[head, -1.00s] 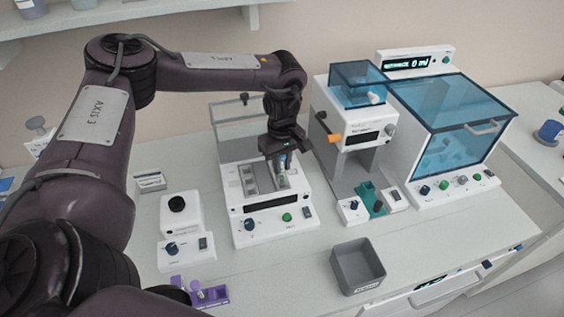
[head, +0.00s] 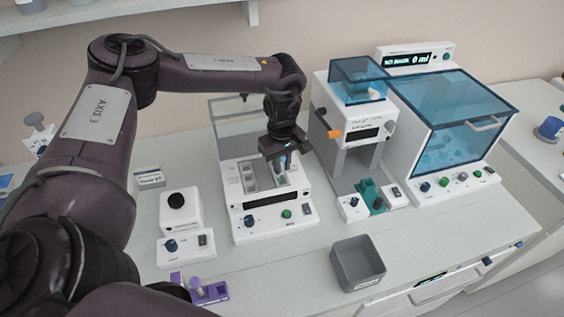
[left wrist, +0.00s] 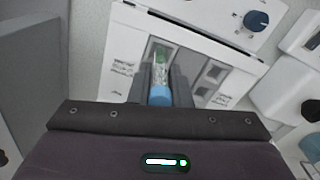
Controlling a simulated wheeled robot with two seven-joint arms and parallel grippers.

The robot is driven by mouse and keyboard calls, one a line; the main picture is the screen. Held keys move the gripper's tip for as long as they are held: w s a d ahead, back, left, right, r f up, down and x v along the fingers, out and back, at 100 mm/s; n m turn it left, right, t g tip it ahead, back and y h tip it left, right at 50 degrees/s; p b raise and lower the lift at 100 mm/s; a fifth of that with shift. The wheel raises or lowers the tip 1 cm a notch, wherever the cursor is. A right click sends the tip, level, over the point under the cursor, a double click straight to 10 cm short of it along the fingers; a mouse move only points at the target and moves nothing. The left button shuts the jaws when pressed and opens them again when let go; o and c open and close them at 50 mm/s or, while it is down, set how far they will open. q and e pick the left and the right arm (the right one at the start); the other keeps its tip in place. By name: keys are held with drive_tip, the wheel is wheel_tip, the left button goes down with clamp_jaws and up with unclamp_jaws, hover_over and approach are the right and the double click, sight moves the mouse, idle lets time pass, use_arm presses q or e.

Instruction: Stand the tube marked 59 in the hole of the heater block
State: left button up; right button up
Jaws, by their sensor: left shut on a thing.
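A tube with a blue cap and green contents (left wrist: 160,70) is held upright between the fingers of my left gripper (left wrist: 160,88); its mark cannot be read. In the head view my left gripper (head: 284,160) is over the right part of a white instrument (head: 250,222) with several grey wells and a raised clear lid, which looks like the heater block. I cannot tell whether the tube's lower end is inside a hole or just above it. My right gripper is not in view.
A small white device with a black top (head: 178,212) stands left of the instrument. A purple rack (head: 212,293) is at the front, partly hidden by my arm. A grey bin (head: 357,265) stands front right. A blue-windowed cabinet (head: 455,130) is at the right.

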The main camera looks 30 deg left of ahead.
use_arm(q)
drive_tip(key=shift+f, duration=0.4)
drive_tip(key=o, duration=0.9)
drive_tip(key=shift+c, duration=0.2)
drive_tip(key=shift+r+b, duration=0.4)
drive_tip(key=shift+r, duration=0.15)
wheel_tip(320, 180, up, 6)
drive_tip(key=shift+f+b, duration=0.2)
drive_tip(key=shift+b, duration=0.55)
drive_tip(key=shift+r, duration=0.6)
